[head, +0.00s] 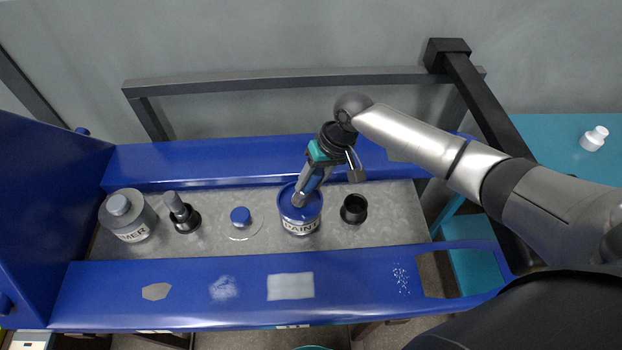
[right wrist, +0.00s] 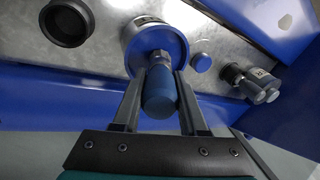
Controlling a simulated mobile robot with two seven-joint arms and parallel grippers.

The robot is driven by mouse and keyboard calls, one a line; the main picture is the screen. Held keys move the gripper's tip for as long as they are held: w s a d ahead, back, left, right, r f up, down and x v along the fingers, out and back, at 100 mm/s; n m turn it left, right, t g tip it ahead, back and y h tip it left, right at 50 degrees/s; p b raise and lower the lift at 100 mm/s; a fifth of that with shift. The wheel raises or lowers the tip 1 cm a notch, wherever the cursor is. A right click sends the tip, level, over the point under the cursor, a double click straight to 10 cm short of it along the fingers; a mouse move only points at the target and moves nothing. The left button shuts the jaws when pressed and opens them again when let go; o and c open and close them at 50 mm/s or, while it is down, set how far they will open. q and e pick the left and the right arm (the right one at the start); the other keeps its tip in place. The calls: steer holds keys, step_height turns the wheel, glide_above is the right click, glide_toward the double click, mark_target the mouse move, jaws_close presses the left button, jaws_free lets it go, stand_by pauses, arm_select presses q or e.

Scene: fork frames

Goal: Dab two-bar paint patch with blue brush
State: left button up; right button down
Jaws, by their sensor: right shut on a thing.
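My right gripper (head: 302,194) is over the paint can (head: 301,226), pointing down. In the right wrist view my right gripper (right wrist: 157,85) is shut on the blue brush (right wrist: 160,98), whose thick blue handle sits between the fingers. The brush's lower end is at the can's blue opening; its bristles are hidden. Patches lie along the front blue beam: a beige hexagon (head: 156,291), a pale scuff (head: 223,288), a pale grey rectangle (head: 291,286) and white specks (head: 401,279). Small marks (head: 291,326) below the rectangle are too small to read surely. My left gripper is out of view.
On the grey tray (head: 265,195) stand a primer jar (head: 131,228), a grey-handled brush in a dark cup (head: 184,215), a blue-topped item (head: 240,216) and an empty black cup (head: 354,209). A blue upright (head: 45,210) bounds the left. A white bottle (head: 594,139) stands far right.

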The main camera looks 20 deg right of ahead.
steer(key=shift+p, duration=0.35)
stand_by(1.2)
step_height(320, 180, up, 7)
steer(key=p, duration=0.8)
stand_by(0.7)
